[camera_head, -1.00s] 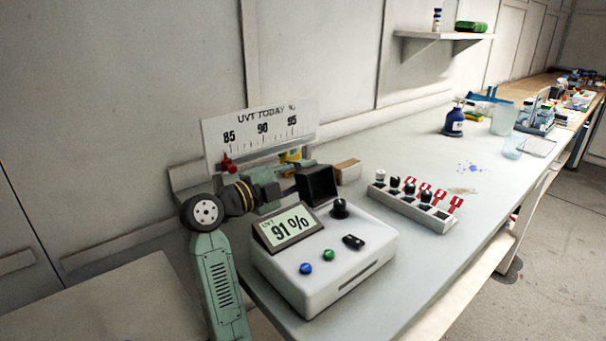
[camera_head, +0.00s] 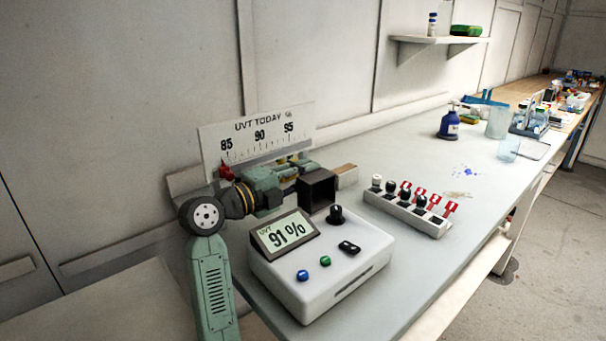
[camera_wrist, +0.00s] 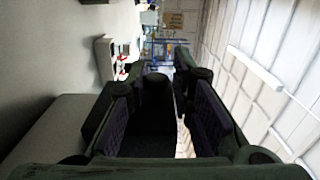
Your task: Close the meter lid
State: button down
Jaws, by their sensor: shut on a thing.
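The white meter (camera_head: 325,270) stands on the bench with its display reading 91 %. A dark, hollow, box-shaped piece (camera_head: 317,190), which looks like the meter lid, is raised at the meter's back edge with its open side facing the camera. My gripper (camera_head: 298,174) reaches in from the left, behind the display, and is beside this lid. In the wrist view my gripper (camera_wrist: 168,88) has its fingers shut on a dark piece (camera_wrist: 157,108), apparently the lid. The exact contact is hidden in the head view.
A UVT scale board (camera_head: 258,133) stands against the wall behind my arm. A black knob (camera_head: 336,215) stands on the meter's top. A white rack (camera_head: 405,213) with several caps and red tags is to the right.

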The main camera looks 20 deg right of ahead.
jog(key=c, duration=1.5)
grip_release()
jog(key=shift+w+f, duration=0.1)
jog(key=shift+f, duration=0.15)
jog(key=shift+c, duration=0.2)
jog(key=shift+r, duration=0.15)
notch_tip(320, 180, up, 10)
jog(key=shift+f, duration=0.1)
jog(key=shift+c, duration=0.2)
